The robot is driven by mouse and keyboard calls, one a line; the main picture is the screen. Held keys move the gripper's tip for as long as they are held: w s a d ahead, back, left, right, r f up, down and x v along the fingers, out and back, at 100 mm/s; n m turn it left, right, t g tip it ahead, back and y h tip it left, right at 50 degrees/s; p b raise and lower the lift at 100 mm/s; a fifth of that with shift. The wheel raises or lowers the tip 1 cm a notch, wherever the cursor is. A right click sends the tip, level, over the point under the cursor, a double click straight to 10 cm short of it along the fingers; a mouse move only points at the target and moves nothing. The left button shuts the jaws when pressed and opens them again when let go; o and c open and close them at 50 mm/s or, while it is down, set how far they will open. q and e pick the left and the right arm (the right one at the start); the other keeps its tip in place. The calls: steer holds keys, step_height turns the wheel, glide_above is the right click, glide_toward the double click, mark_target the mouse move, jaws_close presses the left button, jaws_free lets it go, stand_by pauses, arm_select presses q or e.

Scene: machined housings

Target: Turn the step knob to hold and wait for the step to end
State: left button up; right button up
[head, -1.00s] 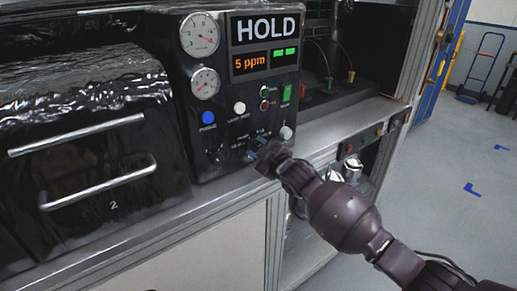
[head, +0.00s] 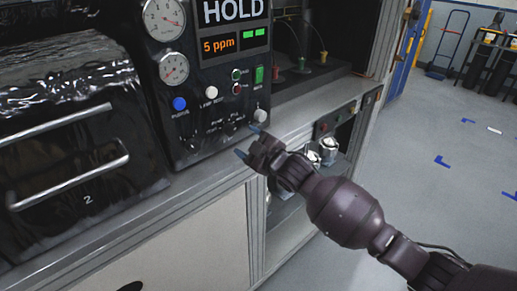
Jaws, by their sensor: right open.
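The control panel's display (head: 233,12) reads HOLD in large white letters, with an orange 5 ppm readout (head: 218,46) below it. A dark knob (head: 232,129) is low on the panel's right half, with small labels I cannot read. I cannot tell which mark it points to. Another dark knob (head: 192,143) is to its left. My right gripper (head: 247,141) is open and empty, its two blue-tipped fingers apart, just right of and below the dark knob and seemingly clear of it. My left gripper is out of view.
The panel carries two gauges, a blue button (head: 180,104), a white button (head: 211,91), a green switch (head: 259,74) and a pale toggle (head: 260,115).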

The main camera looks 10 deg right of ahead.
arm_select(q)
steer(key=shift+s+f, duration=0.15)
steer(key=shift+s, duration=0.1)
arm_select(e)
steer(key=v, duration=0.4)
steer(key=shift+s, duration=0.15)
